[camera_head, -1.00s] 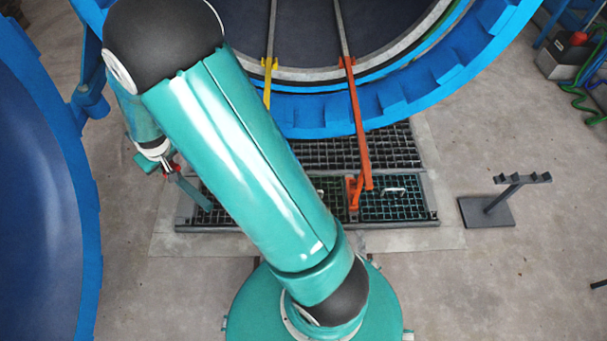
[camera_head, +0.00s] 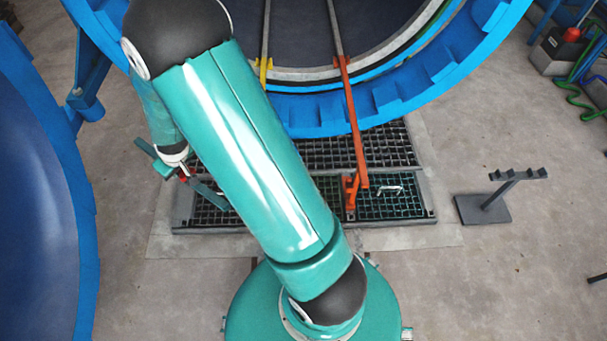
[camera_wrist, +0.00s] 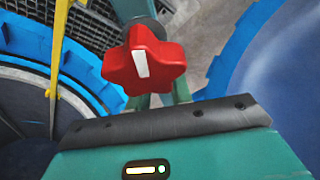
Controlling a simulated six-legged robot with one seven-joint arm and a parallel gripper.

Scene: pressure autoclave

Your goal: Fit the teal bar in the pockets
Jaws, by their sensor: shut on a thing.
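The teal bar (camera_head: 208,195) runs slantwise at the left of the head view, from upper left to lower right. My gripper (camera_head: 183,176) is shut on it near its red star-shaped knob, which shows large in the wrist view (camera_wrist: 130,70) with a white mark. The bar hangs above the floor grating, apart from the orange rail. The orange rail (camera_head: 356,130) ends in a small bracket (camera_head: 350,187) over the grating. The yellow rail bracket (camera_head: 264,70) shows beside my arm; its lower part is hidden. I cannot make out the pockets clearly.
The blue autoclave ring (camera_head: 400,100) fills the back, and its blue open door (camera_head: 40,200) stands at the left. The floor grating (camera_head: 390,205) has a pale handle. A dark notched stand (camera_head: 485,208) stands at the right on clear floor.

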